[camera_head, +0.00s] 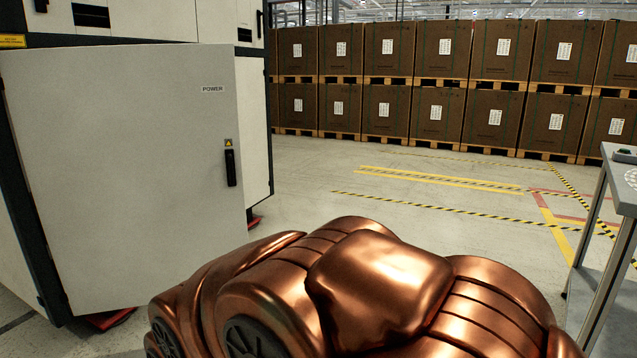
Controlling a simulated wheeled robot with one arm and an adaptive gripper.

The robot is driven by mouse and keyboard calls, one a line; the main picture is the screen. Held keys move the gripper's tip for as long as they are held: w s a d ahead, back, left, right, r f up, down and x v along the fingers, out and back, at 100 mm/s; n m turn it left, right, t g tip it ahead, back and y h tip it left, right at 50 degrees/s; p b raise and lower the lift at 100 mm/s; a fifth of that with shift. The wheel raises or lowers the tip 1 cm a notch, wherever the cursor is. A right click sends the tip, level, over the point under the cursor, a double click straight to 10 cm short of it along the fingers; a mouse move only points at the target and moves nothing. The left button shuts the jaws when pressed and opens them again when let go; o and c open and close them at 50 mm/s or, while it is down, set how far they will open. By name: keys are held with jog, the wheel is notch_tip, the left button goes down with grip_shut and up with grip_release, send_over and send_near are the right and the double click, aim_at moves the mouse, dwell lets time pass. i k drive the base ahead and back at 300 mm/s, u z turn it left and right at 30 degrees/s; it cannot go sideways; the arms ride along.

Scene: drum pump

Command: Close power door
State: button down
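The power door (125,170) is a large light-grey panel at the left, with a "POWER" label (213,89) near its upper right. A black handle (231,167) sits near its right edge, under a small yellow warning sticker. The door appears swung out from the cabinet (130,22), with its left edge by a dark frame post. How far it stands open is hard to tell. My copper-coloured arm fills the bottom middle of the view, near the door's lower right. My gripper is not visible.
A grey metal table (622,182) stands at the right edge with a dark object on it. Stacked brown boxes (390,112) on pallets line the back. The floor (330,165) between has yellow and striped markings and is clear.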

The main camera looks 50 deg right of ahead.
aim_at(130, 154)
jog(key=z, duration=0.4)
jog(key=i, duration=0.95)
jog(key=u, duration=0.3)
